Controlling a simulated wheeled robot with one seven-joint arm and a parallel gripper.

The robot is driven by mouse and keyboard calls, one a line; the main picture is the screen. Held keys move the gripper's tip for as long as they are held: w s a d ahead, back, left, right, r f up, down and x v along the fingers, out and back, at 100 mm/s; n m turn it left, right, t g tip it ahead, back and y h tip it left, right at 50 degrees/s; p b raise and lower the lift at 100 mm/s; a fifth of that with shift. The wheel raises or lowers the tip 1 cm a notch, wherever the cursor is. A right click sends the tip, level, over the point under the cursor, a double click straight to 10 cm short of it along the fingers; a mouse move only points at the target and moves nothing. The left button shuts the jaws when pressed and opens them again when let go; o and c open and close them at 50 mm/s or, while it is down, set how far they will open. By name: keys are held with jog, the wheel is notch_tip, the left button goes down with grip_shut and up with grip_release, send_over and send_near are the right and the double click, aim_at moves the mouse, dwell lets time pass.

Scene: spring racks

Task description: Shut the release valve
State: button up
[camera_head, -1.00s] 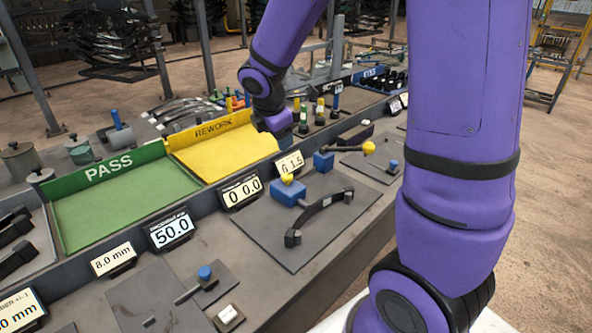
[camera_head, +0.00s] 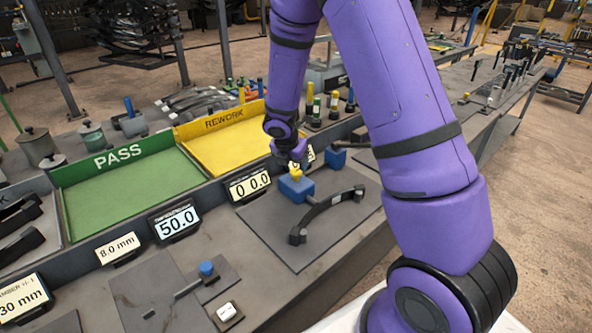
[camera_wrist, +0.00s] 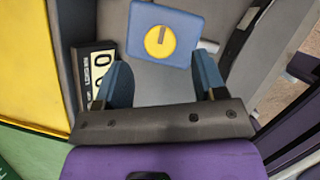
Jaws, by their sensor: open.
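A blue block (camera_head: 295,189) with a yellow knob (camera_head: 296,174) on top stands on a grey plate behind a black curved bar. In the wrist view the block (camera_wrist: 172,22) shows from above. Its round yellow knob (camera_wrist: 160,46) carries a dark pointer stripe. I take this knob to be the release valve; no label on it is readable. My gripper (camera_head: 292,160) is just above and behind the block. In the wrist view my gripper (camera_wrist: 161,62) is open, its blue fingers either side of the knob's line, with nothing between them.
The black curved bar (camera_head: 328,210) lies in front of the block. A second blue block (camera_head: 336,159) stands to the right. Displays line the back, one reading 0 0.0 (camera_head: 248,185). The green PASS tray (camera_head: 130,199) and yellow REWORK tray (camera_head: 215,150) lie behind.

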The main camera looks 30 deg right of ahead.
aim_at(296, 171)
jog(key=shift+x, duration=2.45)
jog(key=c, duration=0.9)
